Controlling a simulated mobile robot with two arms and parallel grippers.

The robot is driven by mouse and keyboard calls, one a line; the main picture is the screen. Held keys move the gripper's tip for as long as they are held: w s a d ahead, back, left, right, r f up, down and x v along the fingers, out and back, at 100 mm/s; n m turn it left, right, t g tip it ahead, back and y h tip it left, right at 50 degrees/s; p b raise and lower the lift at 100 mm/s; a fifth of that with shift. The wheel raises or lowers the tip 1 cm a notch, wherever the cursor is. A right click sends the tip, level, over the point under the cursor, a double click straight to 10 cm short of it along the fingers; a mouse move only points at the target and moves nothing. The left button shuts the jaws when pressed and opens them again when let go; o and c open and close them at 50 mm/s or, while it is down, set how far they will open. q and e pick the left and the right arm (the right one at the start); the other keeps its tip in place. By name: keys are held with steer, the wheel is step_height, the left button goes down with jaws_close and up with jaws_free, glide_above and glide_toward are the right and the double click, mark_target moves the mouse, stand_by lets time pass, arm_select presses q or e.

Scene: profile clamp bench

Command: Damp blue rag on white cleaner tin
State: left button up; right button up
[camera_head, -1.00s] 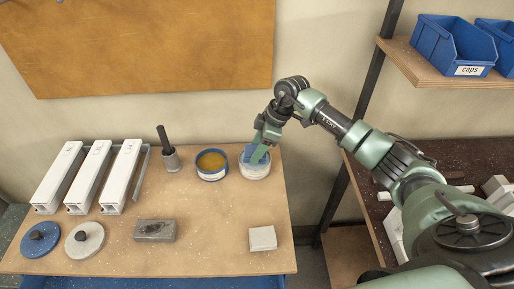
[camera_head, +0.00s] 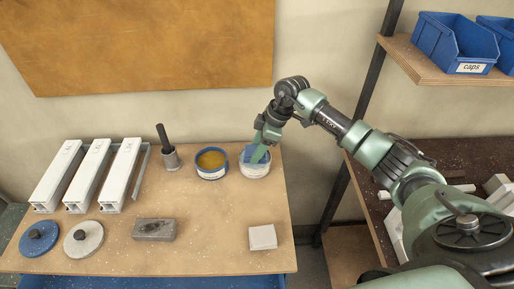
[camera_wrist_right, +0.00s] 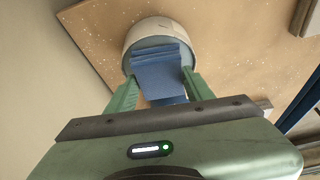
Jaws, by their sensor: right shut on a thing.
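The white cleaner tin (camera_head: 256,171) stands at the back right of the bench; in the right wrist view its rim (camera_wrist_right: 131,37) shows beyond the fingers. The folded blue rag (camera_head: 248,153) is at the tin's top, and in the right wrist view the rag (camera_wrist_right: 160,78) lies between the fingertips. My right gripper (camera_head: 260,152) is shut on the rag, over the tin. I cannot tell whether the rag rests on the tin. My left gripper is not in view.
A blue tin with amber contents (camera_head: 211,163) stands close left of the white tin. A grey pot with a dark handle (camera_head: 171,158), white profiles (camera_head: 92,175), a blue lid (camera_head: 40,238), a pale lid (camera_head: 84,239), a grey block (camera_head: 154,230) and a pale block (camera_head: 262,238) are on the bench.

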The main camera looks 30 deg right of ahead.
steer(key=shift+f, duration=0.45)
stand_by(0.6)
step_height(320, 180, up, 7)
steer(key=p, duration=0.6)
steer(key=shift+r+p, duration=0.15)
steer(key=shift+p, duration=0.2)
